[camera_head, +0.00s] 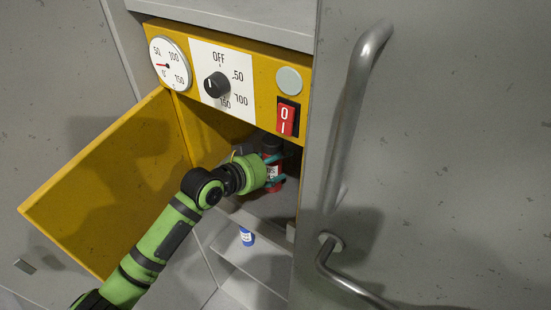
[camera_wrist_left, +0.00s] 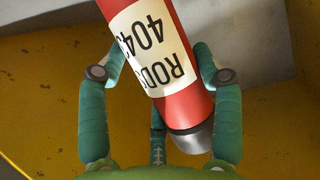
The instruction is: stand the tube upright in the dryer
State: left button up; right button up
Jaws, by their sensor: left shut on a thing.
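The red tube (camera_head: 272,172) with a white label and dark end is inside the yellow dryer (camera_head: 90,185), below its control panel, and looks roughly upright. My left gripper (camera_head: 279,168) reaches in from the left and is shut on the tube. In the left wrist view, the green fingers (camera_wrist_left: 160,85) close around the tube (camera_wrist_left: 178,40), with its grey metal end (camera_wrist_left: 190,138) beyond them. The tube's lower end is partly hidden in the head view, and I cannot tell whether it touches the dryer floor. My right gripper is not in view.
The dryer's yellow door (camera_head: 105,180) stands open at the left. The panel has a gauge (camera_head: 170,63), a black knob (camera_head: 217,85) and a red switch (camera_head: 287,119). A grey door with a handle (camera_head: 350,110) bounds the right.

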pick_arm(q)
jog(key=o, duration=1.4)
jog(key=shift+f, duration=0.15)
jog(key=shift+o, duration=0.2)
jog(key=shift+r, duration=0.2)
jog(key=b+v, duration=0.2)
jog(key=v, duration=1)
